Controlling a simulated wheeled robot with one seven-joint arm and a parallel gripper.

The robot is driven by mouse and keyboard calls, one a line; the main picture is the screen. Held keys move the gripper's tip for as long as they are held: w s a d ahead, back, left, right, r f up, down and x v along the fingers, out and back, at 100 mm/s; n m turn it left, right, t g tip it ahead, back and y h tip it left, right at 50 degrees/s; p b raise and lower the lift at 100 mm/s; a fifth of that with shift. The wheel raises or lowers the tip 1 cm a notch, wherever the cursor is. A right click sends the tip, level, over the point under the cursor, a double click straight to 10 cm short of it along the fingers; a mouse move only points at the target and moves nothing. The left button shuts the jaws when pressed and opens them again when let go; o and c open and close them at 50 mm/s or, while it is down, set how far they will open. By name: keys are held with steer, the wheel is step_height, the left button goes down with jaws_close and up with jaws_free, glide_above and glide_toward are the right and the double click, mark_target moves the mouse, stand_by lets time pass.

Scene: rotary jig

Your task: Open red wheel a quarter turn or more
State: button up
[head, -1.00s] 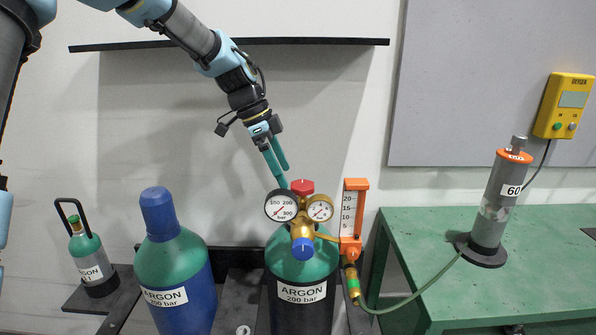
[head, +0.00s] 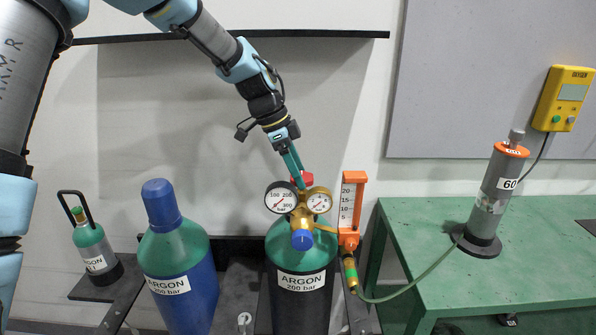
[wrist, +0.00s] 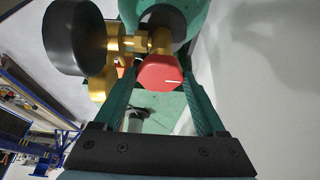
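The red wheel (head: 307,179) sits on top of the middle argon cylinder (head: 302,258), just behind the brass regulator. In the wrist view the red wheel (wrist: 160,72) is six-sided, with a short white mark on its face pointing right. My gripper (head: 299,182) reaches down to it from the upper left. In the wrist view its two teal fingers stand apart, one on each side of the wheel. They look open; I cannot tell whether they touch its sides. In the head view the fingers overlap and hide part of the wheel.
Two gauges (head: 281,197) and a blue knob (head: 302,240) sit close in front of the wheel. An orange flow meter (head: 349,208) stands to the right with a hose to the green table (head: 430,275). A blue-capped cylinder (head: 180,255) stands left.

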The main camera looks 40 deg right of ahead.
steer(key=c, duration=0.9)
